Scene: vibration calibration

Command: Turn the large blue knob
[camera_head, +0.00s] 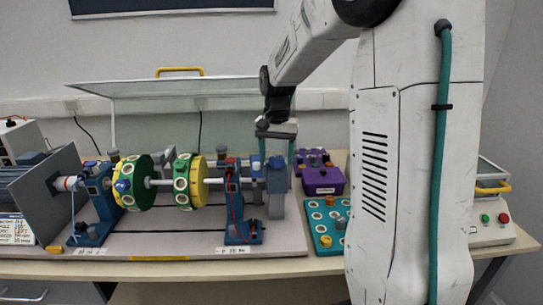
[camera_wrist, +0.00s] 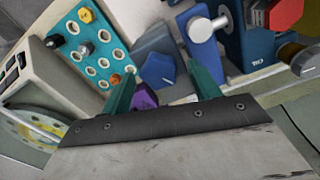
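The large blue knob (camera_wrist: 157,70) shows in the wrist view as a many-sided blue cap beside a grey-blue post. My gripper (camera_head: 278,155) points down above this post. In the wrist view, the teal fingers of my gripper (camera_wrist: 160,70) are spread apart, with the blue knob showing between their tips. I see no clear contact, and the exact height gap cannot be told.
A shaft with green (camera_head: 133,183) and yellow (camera_head: 200,182) discs runs left of the post. A purple box (camera_head: 322,180) and a teal tray of round holes (camera_head: 323,240) lie to the right. A red knob (camera_wrist: 286,14) and a silver cylinder (camera_wrist: 203,28) are close by in the wrist view.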

